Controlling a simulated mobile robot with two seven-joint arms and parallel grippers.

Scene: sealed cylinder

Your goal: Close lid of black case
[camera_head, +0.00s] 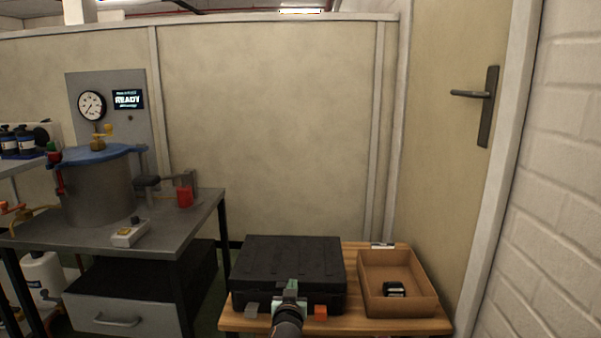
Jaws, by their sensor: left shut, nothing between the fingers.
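The black case (275,258) stands on a small wooden table, and its ribbed lid lies flat over the body. I cannot tell whether the lid is fully seated along the front edge. A grey tab (251,309) and an orange tab (321,313) show low at the case's front. My left gripper (290,289) is at the middle of the case's front edge, shut and empty. It hides part of the front, and I cannot tell whether it touches the case. My right gripper is not in view.
An open brown box (427,300) with a small dark item (394,289) stands right of the case on the wooden table (236,320). A metal bench (200,212) with a grey vessel (98,195) is at left. A door (445,160) is at right.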

